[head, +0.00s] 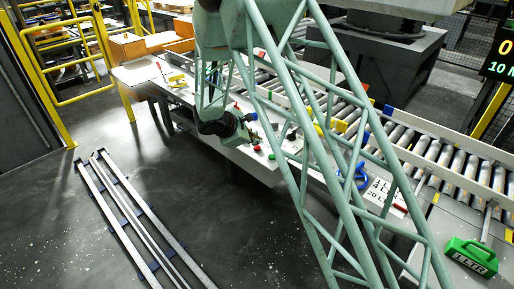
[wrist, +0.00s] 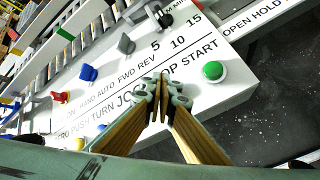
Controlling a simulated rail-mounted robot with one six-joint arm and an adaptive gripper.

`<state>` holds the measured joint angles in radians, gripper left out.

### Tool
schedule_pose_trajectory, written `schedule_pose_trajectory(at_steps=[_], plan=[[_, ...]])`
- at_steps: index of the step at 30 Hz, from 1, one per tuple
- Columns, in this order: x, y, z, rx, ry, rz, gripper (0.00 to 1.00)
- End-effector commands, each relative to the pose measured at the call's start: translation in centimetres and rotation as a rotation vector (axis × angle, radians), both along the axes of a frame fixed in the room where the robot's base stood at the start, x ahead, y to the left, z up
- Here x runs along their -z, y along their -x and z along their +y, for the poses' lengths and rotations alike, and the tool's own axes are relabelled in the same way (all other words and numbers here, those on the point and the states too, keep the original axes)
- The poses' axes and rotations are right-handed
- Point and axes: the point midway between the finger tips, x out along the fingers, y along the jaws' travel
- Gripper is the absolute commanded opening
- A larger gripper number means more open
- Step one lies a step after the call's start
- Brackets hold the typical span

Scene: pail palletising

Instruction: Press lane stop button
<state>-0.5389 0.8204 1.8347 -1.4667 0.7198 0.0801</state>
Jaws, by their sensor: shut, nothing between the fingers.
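The control panel (wrist: 225,100) is white, with printed labels including JOG, STOP and START. A round green button (wrist: 213,71) stands by the START label. My gripper (wrist: 163,84) is shut and empty, with its fingertips together over the panel at the JOG and STOP labels. The fingers cover part of that lettering, and any stop button there is hidden behind them. I cannot tell whether the tips touch the panel. In the head view the panel (head: 262,170) is partly behind my arm, and the fingertips are too small to make out.
Blue (wrist: 88,73), red (wrist: 60,97), grey (wrist: 125,45) and black (wrist: 160,15) knobs stand on the panel beside the fingers. A roller conveyor (head: 415,148) runs behind it. A green labelled block (head: 472,256) sits at right. Metal rails (head: 135,225) lie on the floor.

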Motion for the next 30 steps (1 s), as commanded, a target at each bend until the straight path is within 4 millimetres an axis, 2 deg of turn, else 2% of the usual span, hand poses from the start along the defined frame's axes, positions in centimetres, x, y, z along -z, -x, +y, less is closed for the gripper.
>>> schedule_pose_trajectory(at_steps=[30], plan=[[0.84, 0.0, -0.01, 0.0, 0.0, 0.0, 0.0]])
